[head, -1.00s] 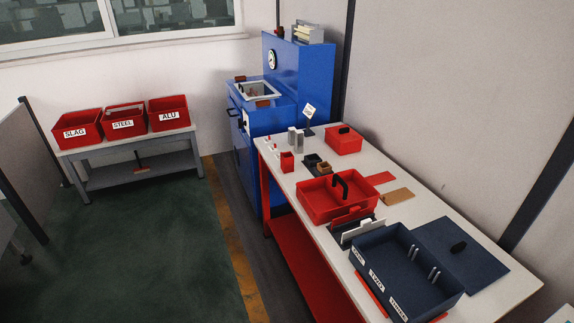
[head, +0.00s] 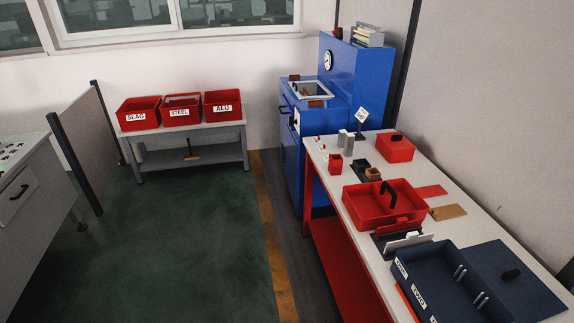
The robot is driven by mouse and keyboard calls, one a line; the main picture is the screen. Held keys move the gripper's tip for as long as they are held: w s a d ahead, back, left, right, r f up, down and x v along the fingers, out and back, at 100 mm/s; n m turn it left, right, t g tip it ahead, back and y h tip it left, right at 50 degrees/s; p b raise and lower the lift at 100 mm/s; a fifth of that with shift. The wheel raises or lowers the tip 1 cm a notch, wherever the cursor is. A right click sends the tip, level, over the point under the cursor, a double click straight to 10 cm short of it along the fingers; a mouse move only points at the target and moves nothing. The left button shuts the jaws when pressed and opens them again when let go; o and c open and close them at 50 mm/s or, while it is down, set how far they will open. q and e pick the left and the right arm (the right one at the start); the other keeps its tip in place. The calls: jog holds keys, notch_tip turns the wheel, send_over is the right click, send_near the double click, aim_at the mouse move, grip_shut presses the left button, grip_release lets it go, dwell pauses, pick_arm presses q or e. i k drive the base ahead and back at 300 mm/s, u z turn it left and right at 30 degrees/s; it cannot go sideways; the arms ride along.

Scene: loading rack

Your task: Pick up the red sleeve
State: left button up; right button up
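The red sleeve appears to be the small upright red square piece with a dark open top (head: 335,165). In the head view it stands on the white table top (head: 463,230), near its far left corner. Two grey blocks stand just behind it, and small red and white pieces lie to its left. Neither of my grippers is in view.
Right of the red piece are a dark holder (head: 361,167) and a small brown box (head: 374,174). A handled red tray (head: 382,203), a red box (head: 395,148) and a navy divided bin (head: 440,287) share the table. Green floor (head: 190,240) left of the table is clear.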

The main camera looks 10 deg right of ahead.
aim_at(335, 165)
jog(key=u, duration=0.1)
jog(key=i, duration=3.65)
jog(key=z, duration=2.7)
